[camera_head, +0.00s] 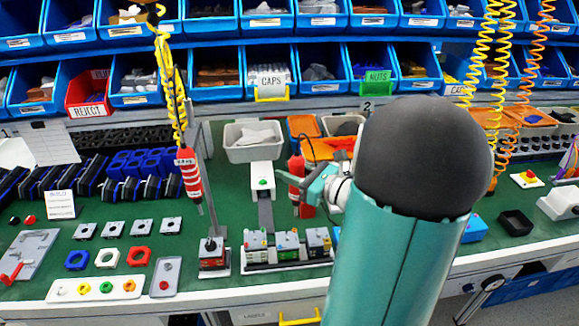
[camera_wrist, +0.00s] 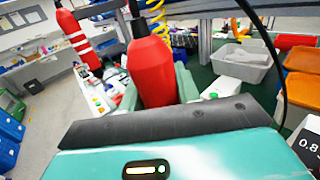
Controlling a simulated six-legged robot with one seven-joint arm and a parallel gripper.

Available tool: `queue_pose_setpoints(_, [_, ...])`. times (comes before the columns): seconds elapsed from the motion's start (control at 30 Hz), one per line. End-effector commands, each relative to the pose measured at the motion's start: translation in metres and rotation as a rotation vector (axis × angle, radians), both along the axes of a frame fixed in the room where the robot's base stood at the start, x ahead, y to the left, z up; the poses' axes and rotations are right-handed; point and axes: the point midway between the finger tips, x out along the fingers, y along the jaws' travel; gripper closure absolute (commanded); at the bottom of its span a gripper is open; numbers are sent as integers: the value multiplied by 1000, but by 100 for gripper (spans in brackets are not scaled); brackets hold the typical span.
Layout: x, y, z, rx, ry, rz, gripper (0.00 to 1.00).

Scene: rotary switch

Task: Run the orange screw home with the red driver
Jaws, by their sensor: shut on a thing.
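A plain red driver (camera_head: 296,172) stands upright at my gripper (camera_head: 314,188), just right of the middle of the bench. In the wrist view the same red driver (camera_wrist: 150,68) sits between the pale green fingers, and my gripper (camera_wrist: 160,92) is shut on it. The driver's lower end is hidden. A second red driver with white stripes (camera_head: 188,172) hangs from a yellow coiled cord at the left; it also shows in the wrist view (camera_wrist: 78,40). I cannot make out the orange screw in either view.
Small modules (camera_head: 288,245) stand in a rail at the front, with a red-and-black block (camera_head: 213,252) left of them. A grey tray (camera_head: 252,142) and orange bins (camera_head: 303,126) are behind. A post rises beside the striped driver. Green bench shows between them.

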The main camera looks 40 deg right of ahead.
Motion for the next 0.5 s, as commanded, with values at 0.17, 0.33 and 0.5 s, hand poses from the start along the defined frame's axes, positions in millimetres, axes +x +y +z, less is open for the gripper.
queue_pose_setpoints(0.17, [-2, 2, -7, 2, 1, 2, 100])
queue_pose_setpoints(0.33, [-4, 3, -23, 4, 1, 1, 100])
queue_pose_setpoints(0.5, [-3, 3, -39, 2, 0, 2, 100])
